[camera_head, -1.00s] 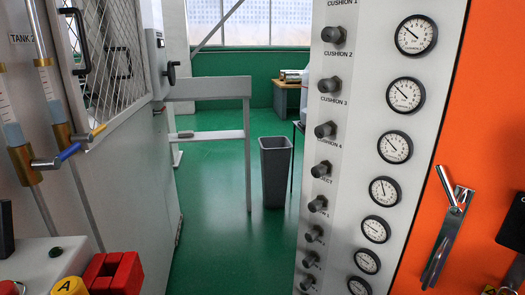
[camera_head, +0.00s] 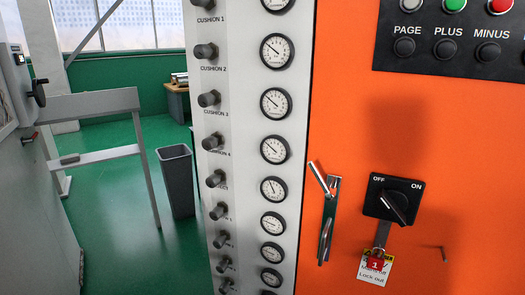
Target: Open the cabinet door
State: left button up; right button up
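The orange cabinet front (camera_head: 345,120) fills the right half of the head view. A metal lever handle (camera_head: 326,222) is mounted near its left edge. Its upper arm sticks out up and to the left from a narrow upright plate. The front looks closed, with no gap showing. I cannot tell whether the latch is engaged. Neither of my grippers is in view.
A black OFF/ON switch (camera_head: 393,200) with a red padlock and tag (camera_head: 375,264) sits right of the handle. A white gauge panel (camera_head: 245,150) with knobs adjoins on the left. A grey bin (camera_head: 177,180) stands on the green floor beyond.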

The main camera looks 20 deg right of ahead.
aim_at(448, 133)
jog(key=z, duration=0.45)
jog(key=l+z, duration=0.1)
jog(key=z, duration=1.3)
jog(key=i+z, duration=0.1)
jog(key=z, duration=0.35)
